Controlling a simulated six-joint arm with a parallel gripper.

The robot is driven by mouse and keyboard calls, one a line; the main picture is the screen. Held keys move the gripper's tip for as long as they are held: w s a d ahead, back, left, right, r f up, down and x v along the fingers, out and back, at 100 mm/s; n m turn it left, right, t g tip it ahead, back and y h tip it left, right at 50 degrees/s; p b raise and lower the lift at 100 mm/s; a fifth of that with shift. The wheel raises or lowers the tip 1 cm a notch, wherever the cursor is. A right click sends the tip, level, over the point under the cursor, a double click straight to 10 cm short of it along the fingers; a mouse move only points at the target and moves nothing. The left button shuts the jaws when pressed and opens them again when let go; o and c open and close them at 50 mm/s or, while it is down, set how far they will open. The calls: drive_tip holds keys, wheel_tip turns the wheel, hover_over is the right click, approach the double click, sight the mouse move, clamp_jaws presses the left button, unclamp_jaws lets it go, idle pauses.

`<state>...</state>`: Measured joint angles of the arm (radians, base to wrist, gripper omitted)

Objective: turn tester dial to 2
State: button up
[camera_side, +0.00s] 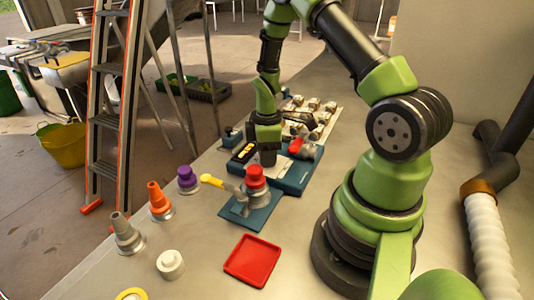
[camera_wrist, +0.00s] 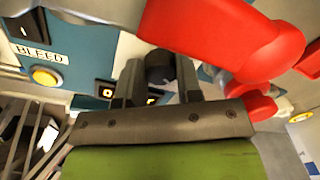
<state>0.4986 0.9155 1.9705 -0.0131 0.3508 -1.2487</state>
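The tester is a blue panel (camera_side: 288,184) with a pale top on the bench in the side view. In the wrist view its blue face shows a BLEED label (camera_wrist: 40,54), a yellow button (camera_wrist: 45,76) and a small lit window (camera_wrist: 106,92). A dark round knob (camera_wrist: 160,68), which looks like the dial, sits between the two fingers of my gripper (camera_wrist: 160,82). I cannot tell whether the fingers touch it. My gripper (camera_side: 268,160) points down over the panel in the side view and hides the dial there. The dial's pointer and numbers are not readable.
A large red handle (camera_wrist: 225,35) crosses close beside my fingers. A red-topped fitting (camera_side: 256,180) and yellow-handled tool (camera_side: 212,181) stand nearby. Purple (camera_side: 187,178), orange (camera_side: 158,198) and grey (camera_side: 122,228) fittings line the bench edge. A red tray (camera_side: 252,260) lies in front.

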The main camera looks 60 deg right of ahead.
drive_tip(key=c, duration=0.3)
drive_tip(key=m, duration=0.5)
drive_tip(key=shift+m, duration=0.4)
drive_tip(key=m, duration=0.5)
drive_tip(key=shift+m+t, duration=0.3)
drive_tip(key=shift+m, duration=0.1)
drive_tip(key=o, duration=0.9)
drive_tip(key=shift+o, duration=0.2)
